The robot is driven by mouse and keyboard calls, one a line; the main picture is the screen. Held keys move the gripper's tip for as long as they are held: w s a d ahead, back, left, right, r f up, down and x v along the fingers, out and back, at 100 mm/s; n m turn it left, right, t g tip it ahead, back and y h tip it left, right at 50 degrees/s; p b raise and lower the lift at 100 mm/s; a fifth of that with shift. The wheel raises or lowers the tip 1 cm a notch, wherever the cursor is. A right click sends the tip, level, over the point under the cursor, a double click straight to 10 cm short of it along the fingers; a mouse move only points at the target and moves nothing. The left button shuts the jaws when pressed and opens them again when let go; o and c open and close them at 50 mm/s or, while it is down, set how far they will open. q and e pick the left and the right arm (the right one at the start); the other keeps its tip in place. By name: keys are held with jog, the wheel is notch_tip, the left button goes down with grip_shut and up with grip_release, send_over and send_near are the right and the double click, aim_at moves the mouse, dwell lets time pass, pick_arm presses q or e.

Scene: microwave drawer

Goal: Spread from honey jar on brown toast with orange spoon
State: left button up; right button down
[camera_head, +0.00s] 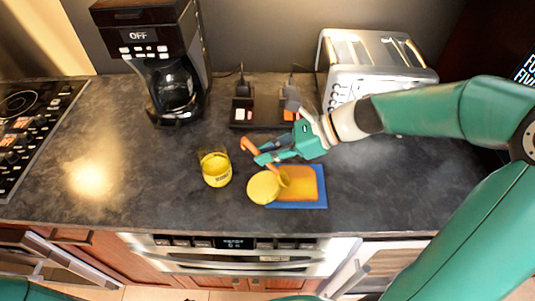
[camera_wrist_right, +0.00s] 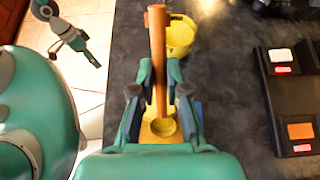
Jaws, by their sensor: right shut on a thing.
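The orange spoon (camera_head: 249,146) is in my right gripper (camera_head: 262,157), which is shut on its handle. The spoon's handle (camera_wrist_right: 157,45) stands up between the fingers in the right wrist view; its yellowish bowl (camera_wrist_right: 160,127) points down at the toast. The orange-brown toast (camera_head: 303,184) lies on a blue board (camera_head: 300,205). The bowl is over the toast's left part; I cannot tell whether they touch. The honey jar (camera_head: 216,170), yellow, stands left of the toast. My left gripper (camera_wrist_right: 92,60) shows in the right wrist view, away from these things; its jaw opening is unclear.
A round yellow disc (camera_head: 263,188), perhaps a lid, lies at the board's left edge. A stove (camera_head: 30,125) is at far left. The counter left of the jar is clear.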

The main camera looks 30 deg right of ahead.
jog(key=shift+w+d, duration=0.2)
jog(key=shift+w, duration=0.15)
jog(key=shift+w+d, duration=0.1)
jog(key=shift+w+d+p, duration=0.5)
jog(key=shift+w+p, duration=0.05)
jog(key=shift+w, duration=0.3)
jog(key=shift+d, duration=0.15)
jog(key=shift+s+d, duration=0.75)
jog(key=shift+d, duration=0.3)
jog(key=shift+s+d+p, duration=0.15)
jog(key=shift+s+d, duration=0.25)
jog(key=shift+d, duration=0.2)
jog(key=shift+s+d+p, duration=0.15)
jog(key=shift+s+d, duration=0.2)
jog(key=shift+d, duration=0.25)
